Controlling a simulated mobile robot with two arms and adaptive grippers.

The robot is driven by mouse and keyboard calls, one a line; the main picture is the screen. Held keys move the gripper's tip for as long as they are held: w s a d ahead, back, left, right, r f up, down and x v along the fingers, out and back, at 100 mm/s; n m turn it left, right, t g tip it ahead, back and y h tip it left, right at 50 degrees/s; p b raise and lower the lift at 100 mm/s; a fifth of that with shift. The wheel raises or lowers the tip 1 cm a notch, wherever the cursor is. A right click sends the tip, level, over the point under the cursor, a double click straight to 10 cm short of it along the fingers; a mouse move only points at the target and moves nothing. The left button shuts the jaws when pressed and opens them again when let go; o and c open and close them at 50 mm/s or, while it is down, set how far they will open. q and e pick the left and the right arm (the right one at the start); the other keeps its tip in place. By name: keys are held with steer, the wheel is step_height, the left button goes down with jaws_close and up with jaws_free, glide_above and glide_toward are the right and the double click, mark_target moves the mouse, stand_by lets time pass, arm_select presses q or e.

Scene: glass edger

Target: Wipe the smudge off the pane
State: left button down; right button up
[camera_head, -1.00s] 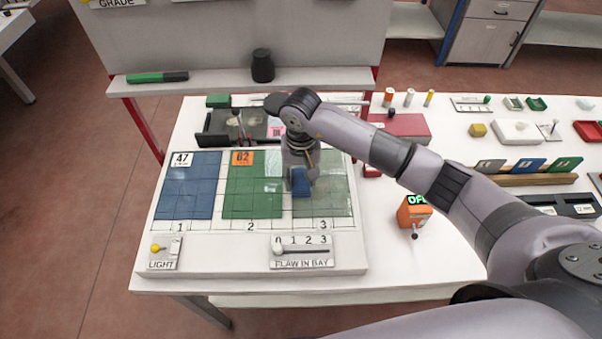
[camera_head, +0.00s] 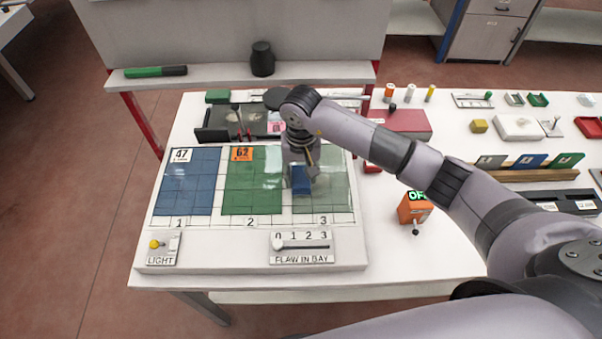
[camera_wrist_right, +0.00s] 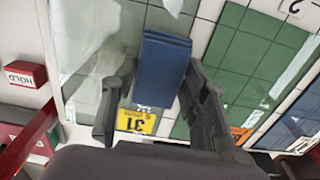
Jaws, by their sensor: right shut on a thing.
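My right gripper (camera_head: 302,172) is shut on a blue wiping pad (camera_head: 301,182), over the pale green pane (camera_head: 336,190) in bay 3. In the right wrist view the pad (camera_wrist_right: 163,70) sits between the two fingers (camera_wrist_right: 160,105). I cannot tell whether the pad touches the glass. A yellow tag marked 31 (camera_wrist_right: 138,121) shows beside the gripper. Whitish streaks (camera_wrist_right: 95,45) show on the pale pane in the wrist view; I cannot tell smudge from reflection. My left gripper is not in view.
A green pane (camera_head: 250,190) lies in bay 2 and a blue pane (camera_head: 188,185) in bay 1. In front are a light switch (camera_head: 163,247) and a flaw slider (camera_head: 302,246). An orange box (camera_head: 414,208) stands right of the board. A shelf (camera_head: 210,79) runs behind.

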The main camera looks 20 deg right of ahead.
steer(key=shift+f+b, duration=0.65)
steer(key=shift+f, duration=0.05)
steer(key=shift+d, duration=0.15)
